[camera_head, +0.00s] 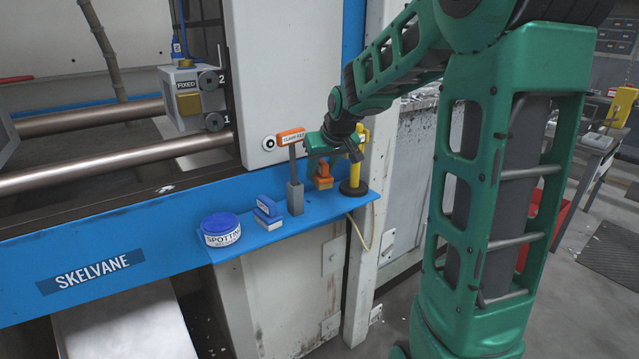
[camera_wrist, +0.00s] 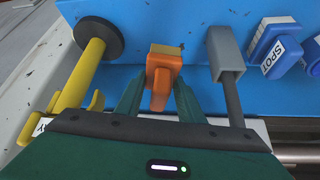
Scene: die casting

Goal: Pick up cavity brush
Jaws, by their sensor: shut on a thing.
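The cavity brush (camera_head: 323,183) has an orange handle and a tan block; it appears to stand on the blue shelf, between the grey holder and the yellow stand. My gripper (camera_head: 321,160) is above it, pointing down. In the wrist view the orange brush (camera_wrist: 163,72) sits between the two green fingers of my gripper (camera_wrist: 159,94), which are shut on its handle. The fingers partly hide the handle.
The blue shelf (camera_head: 270,237) also carries a grey holder (camera_head: 295,198) with an orange-labelled tool, a yellow stand (camera_head: 355,172) on a black base, blue-and-white blocks (camera_head: 267,216) and a blue-lidded tub (camera_head: 221,231). The white machine panel (camera_head: 285,75) rises close behind.

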